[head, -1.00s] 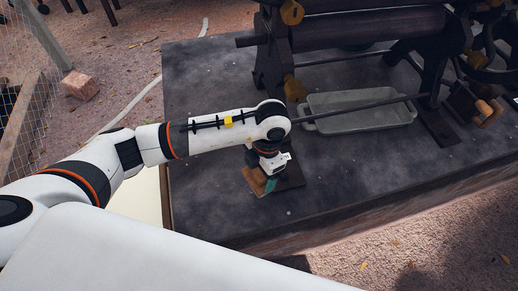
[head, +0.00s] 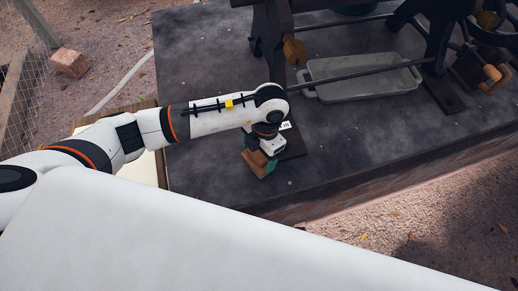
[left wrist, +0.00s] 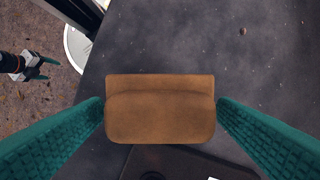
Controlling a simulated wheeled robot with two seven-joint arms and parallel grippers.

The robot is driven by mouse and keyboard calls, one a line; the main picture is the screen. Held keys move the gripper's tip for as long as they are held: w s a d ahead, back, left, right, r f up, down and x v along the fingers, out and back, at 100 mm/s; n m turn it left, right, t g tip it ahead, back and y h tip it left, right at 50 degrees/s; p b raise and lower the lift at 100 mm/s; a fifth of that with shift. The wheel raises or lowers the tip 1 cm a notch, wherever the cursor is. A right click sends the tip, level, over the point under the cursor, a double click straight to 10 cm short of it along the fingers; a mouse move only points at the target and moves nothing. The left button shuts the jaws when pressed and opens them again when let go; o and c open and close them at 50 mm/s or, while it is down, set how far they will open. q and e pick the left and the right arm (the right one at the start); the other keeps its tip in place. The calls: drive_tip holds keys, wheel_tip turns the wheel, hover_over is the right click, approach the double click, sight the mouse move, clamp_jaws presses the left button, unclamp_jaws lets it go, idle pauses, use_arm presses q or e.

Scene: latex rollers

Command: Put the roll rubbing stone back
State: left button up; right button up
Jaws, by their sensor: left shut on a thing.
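The roll rubbing stone appears as a brown block with a rounded edge (left wrist: 160,110). It fills the middle of the left wrist view and shows small in the head view (head: 256,160). My left gripper (head: 259,164) is shut on it, with one green finger against each end. The block is over the dark tabletop near its front left part, beside a dark flat foot plate (head: 293,143). I cannot tell if it touches the surface. My right gripper (left wrist: 42,68) shows at the left edge of the left wrist view, its green fingers apart and empty.
The dark table (head: 205,70) carries a roller machine (head: 272,40) at the back right and a grey shallow tray (head: 363,78). A long thin bar runs across above the tray. A wire fence and a brick (head: 70,62) are at the left. The tabletop's left part is clear.

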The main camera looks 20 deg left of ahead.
use_arm(q)
drive_tip(key=shift+f, duration=0.1)
use_arm(e)
drive_tip(key=shift+a, duration=0.45)
use_arm(q)
drive_tip(key=shift+f+b, duration=0.6)
drive_tip(key=shift+f, duration=0.05)
use_arm(e)
drive_tip(key=shift+d+f, duration=0.35)
drive_tip(key=shift+f, duration=0.3)
use_arm(q)
drive_tip(key=o, duration=1)
drive_tip(key=shift+o, duration=0.2)
wheel_tip(320, 180, up, 12)
drive_tip(key=w+d+b, duration=0.1)
drive_tip(key=b, duration=0.1)
drive_tip(key=shift+w, duration=0.3)
use_arm(e)
wheel_tip(320, 180, down, 2)
drive_tip(key=shift+a+f, duration=0.1)
drive_tip(key=shift+a, duration=0.05)
